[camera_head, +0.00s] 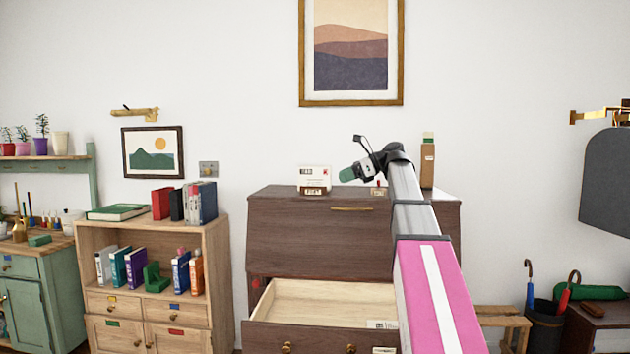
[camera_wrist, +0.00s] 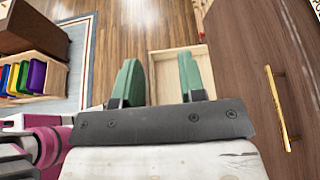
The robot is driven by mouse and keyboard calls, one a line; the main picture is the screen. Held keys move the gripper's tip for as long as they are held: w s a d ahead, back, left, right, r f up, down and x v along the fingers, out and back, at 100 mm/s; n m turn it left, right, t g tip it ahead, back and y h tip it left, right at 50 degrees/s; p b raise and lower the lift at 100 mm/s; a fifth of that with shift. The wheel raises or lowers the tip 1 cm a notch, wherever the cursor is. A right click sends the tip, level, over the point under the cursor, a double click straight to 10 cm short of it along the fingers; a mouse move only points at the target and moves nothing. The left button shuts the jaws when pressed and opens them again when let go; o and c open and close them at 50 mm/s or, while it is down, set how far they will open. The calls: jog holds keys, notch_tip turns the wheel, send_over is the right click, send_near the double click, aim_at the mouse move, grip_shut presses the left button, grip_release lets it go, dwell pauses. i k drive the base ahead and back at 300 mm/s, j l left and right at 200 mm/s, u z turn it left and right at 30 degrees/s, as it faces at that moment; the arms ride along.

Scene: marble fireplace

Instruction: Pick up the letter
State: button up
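A white letter (camera_head: 314,172) with dark print and a red stamp stands upright at the left of the dark wooden desk's top (camera_head: 270,192). A small label sits at its base. My gripper (camera_head: 347,175) is just right of it at about the same height, with its green fingers pointing left. A gap shows between them and the letter in the head view. In the wrist view the two green fingers (camera_wrist: 159,85) are spread apart with nothing between them. I cannot clearly identify the letter in the wrist view.
The desk's lower drawer (camera_head: 335,300) is pulled open, with a small white card (camera_head: 382,324) near its front right. A brown box (camera_head: 428,165) stands on the desk behind my arm. A bookshelf (camera_head: 150,238) stands left.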

aim_at(308, 176)
jog(key=i+l, duration=0.15)
jog(key=i, duration=0.4)
jog(key=i+l, duration=0.15)
jog(key=i, duration=0.4)
